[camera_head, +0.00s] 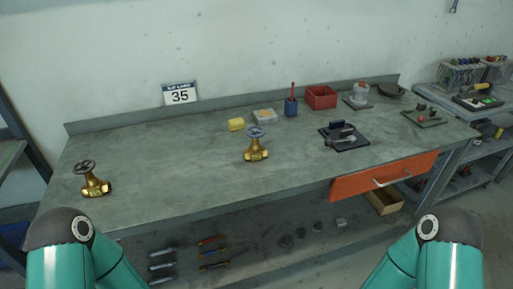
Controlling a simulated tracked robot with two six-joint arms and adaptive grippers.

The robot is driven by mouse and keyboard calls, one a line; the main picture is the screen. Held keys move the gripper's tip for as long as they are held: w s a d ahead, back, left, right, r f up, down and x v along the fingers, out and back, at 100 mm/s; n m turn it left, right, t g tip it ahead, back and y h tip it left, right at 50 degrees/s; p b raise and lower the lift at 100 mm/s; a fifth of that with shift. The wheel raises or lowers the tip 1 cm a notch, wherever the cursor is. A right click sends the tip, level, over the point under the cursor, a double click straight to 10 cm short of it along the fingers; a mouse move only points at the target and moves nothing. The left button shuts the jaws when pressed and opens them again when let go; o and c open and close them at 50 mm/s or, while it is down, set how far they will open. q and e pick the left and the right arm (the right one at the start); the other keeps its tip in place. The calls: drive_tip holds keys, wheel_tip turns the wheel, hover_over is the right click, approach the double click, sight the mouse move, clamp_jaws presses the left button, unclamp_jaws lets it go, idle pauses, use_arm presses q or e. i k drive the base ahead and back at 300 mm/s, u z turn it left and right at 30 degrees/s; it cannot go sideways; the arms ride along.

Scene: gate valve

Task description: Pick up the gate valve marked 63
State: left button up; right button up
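Two brass gate valves with dark round handwheels stand upright on the grey-green workbench (190,160). One valve (95,186) is at the left front of the bench top. The other valve (256,153) is near the middle and has a bluish-grey handwheel. Yellowish marks show on both bodies, but the numbers are too small to read. Parts of my two teal arms show at the bottom left and bottom right corners. Neither gripper is in view.
An orange drawer (385,177) is under the right side.

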sight(255, 153)
drive_tip(key=i, duration=0.2)
drive_tip(key=u, duration=2.6)
drive_tip(key=k, duration=1.8)
drive_tip(key=z, duration=1)
drive_tip(key=i, duration=1.05)
drive_tip(key=u, duration=0.05)
